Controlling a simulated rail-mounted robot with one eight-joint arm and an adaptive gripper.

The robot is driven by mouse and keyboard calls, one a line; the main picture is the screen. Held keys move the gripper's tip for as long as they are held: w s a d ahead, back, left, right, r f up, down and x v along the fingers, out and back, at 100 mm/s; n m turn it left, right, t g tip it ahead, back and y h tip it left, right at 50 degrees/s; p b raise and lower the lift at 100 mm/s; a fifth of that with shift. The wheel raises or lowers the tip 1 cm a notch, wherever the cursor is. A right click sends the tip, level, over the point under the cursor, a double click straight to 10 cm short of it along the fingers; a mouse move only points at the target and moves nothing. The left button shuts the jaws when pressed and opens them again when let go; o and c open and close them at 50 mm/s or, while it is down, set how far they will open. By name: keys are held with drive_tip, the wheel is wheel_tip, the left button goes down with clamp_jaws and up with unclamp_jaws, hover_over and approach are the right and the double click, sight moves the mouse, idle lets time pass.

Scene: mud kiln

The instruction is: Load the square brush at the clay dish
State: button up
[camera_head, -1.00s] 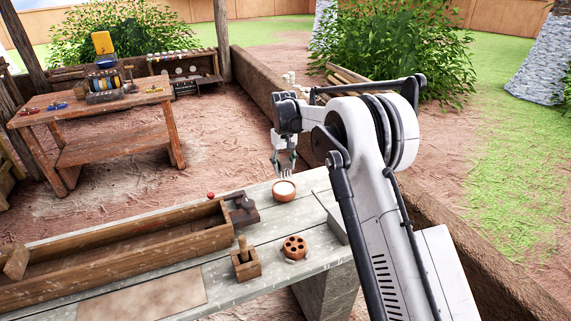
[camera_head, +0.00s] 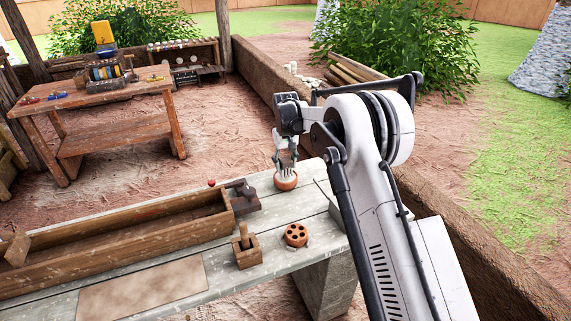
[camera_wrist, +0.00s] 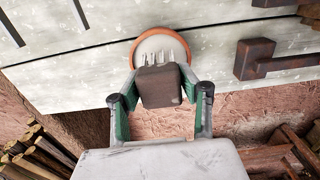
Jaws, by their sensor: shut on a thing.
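The clay dish (camera_head: 287,181) is a round terracotta bowl with pale contents at the far right end of the plank table. In the wrist view the dish (camera_wrist: 183,39) is at the top middle. My gripper (camera_head: 286,163) is over the dish. In the wrist view my gripper (camera_wrist: 161,96) is shut on the brush (camera_wrist: 159,86), a dark brown block with pale bristle tufts. The tufts point into the dish and overlap its pale contents. How deep they reach cannot be told.
A round clay piece with several holes (camera_head: 296,234) and a small wooden box with a peg (camera_head: 246,248) stand nearer on the table. A long wooden trough (camera_head: 120,238) fills the left. A dark metal clamp (camera_head: 243,197) sits at its end. A low mud wall (camera_head: 440,226) runs along the right.

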sight(286, 159)
drive_tip(key=shift+f+b, duration=0.6)
drive_tip(key=shift+b, duration=0.1)
idle(2.5)
drive_tip(key=shift+r, duration=0.15)
drive_tip(key=shift+r+p, duration=1)
drive_tip(key=shift+r, duration=2.45)
drive_tip(key=shift+d, duration=0.1)
